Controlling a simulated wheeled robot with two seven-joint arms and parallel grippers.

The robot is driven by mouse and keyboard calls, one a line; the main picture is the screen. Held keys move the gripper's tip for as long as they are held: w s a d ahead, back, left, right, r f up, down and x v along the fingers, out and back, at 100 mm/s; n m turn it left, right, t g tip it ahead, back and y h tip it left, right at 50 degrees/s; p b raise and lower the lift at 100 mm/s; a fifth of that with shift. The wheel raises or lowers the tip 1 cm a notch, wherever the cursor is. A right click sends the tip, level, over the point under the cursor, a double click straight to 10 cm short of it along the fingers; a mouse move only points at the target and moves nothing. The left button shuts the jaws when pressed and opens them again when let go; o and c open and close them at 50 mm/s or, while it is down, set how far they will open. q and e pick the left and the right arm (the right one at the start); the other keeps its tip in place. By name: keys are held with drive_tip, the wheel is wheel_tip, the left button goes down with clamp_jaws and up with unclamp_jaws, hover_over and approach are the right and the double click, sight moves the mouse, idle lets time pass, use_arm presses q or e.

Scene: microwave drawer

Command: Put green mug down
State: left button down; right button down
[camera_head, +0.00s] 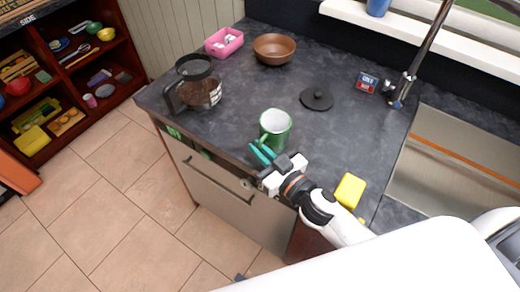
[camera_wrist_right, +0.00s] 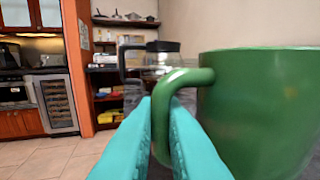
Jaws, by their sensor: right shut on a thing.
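The green mug (camera_head: 275,128) is at the front edge of the dark countertop in the head view, upright, with its handle toward my right gripper. My right gripper (camera_head: 262,155) has its teal fingers at the mug's handle. In the right wrist view the green mug (camera_wrist_right: 262,105) fills the right side, and the teal fingers of the right gripper (camera_wrist_right: 162,115) are shut on its handle. I cannot tell whether the mug's base touches the counter. My left gripper is not in view.
A glass coffee pot (camera_head: 200,90) stands left of the mug. A black lid (camera_head: 317,98), a brown bowl (camera_head: 274,48) and a pink basket (camera_head: 224,42) lie farther back. A yellow sponge (camera_head: 350,190) and the sink (camera_head: 465,165) are to the right. Counter around the mug is clear.

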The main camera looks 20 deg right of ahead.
drive_tip(key=c, duration=1.5)
unclamp_jaws()
drive_tip(key=shift+f, duration=0.1)
drive_tip(key=b+v, duration=0.2)
drive_tip(key=v, duration=0.4)
drive_tip(key=shift+s+d, duration=0.15)
drive_tip(key=shift+s, duration=0.1)
drive_tip(key=shift+s+d, duration=0.15)
drive_tip(key=shift+s, duration=0.3)
drive_tip(key=shift+r, duration=0.25)
